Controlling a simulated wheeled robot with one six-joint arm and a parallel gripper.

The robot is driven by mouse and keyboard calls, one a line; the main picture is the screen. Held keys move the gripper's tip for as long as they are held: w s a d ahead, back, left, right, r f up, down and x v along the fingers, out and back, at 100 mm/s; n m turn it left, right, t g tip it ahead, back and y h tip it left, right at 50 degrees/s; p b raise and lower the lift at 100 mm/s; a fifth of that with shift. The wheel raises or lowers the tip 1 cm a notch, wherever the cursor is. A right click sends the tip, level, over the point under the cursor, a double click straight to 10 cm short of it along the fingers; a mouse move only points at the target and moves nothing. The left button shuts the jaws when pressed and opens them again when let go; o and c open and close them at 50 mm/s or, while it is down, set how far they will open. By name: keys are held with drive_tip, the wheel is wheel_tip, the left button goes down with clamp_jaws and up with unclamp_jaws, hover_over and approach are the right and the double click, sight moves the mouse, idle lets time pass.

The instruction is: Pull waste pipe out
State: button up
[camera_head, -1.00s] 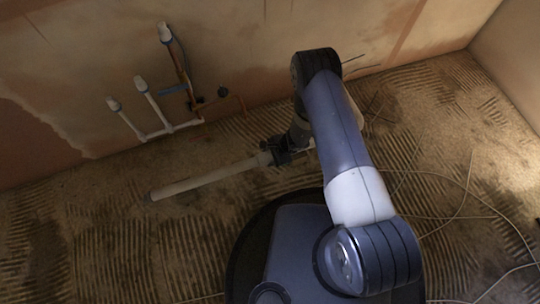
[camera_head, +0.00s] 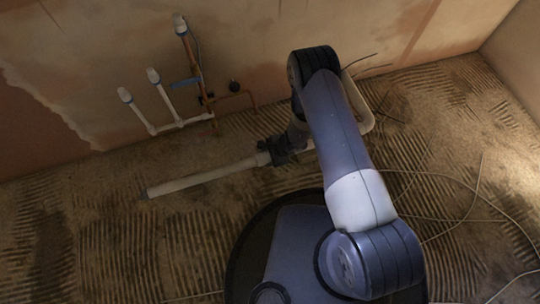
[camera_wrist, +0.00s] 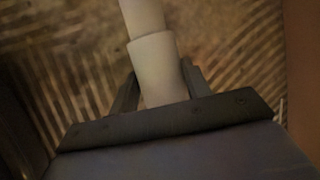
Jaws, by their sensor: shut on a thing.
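The waste pipe (camera_head: 203,176) is a long pale pipe with a dark end at the left. It lies across the picture above or on the ridged floor; I cannot tell whether it touches. My gripper (camera_head: 281,151) is shut on the pipe near its right part, in front of the wall. In the wrist view the pipe (camera_wrist: 158,66) runs up between the two fingers of my gripper (camera_wrist: 159,90), with a wider sleeve nearest the jaws. My arm hides part of the pipe's right side.
White capped pipes (camera_head: 166,100) and copper pipes (camera_head: 233,98) stand against the plastered wall (camera_head: 245,45) at the upper left. Thin cables (camera_head: 455,215) lie loose on the floor at the right. The ridged floor (camera_head: 90,235) at the lower left is clear.

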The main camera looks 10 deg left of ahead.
drive_tip(key=o, duration=1.4)
drive_tip(key=shift+s+a, duration=0.15)
drive_tip(key=shift+a, duration=0.05)
drive_tip(key=shift+c, duration=0.2)
drive_tip(key=p+v, duration=0.4)
drive_tip(key=v, duration=0.6)
drive_tip(key=shift+d+r, duration=0.2)
drive_tip(key=shift+r, duration=0.15)
drive_tip(key=shift+f, duration=0.1)
drive_tip(key=b+x, duration=0.4)
drive_tip(key=x, duration=0.7)
drive_tip(key=shift+f, duration=0.15)
drive_tip(key=d, duration=0.1)
drive_tip(key=w+d, duration=0.1)
drive_tip(key=w+d+p, duration=0.1)
drive_tip(key=shift+d+r, duration=0.25)
drive_tip(key=shift+r, duration=0.15)
drive_tip(key=shift+w+d, duration=0.3)
drive_tip(key=shift+d, duration=0.15)
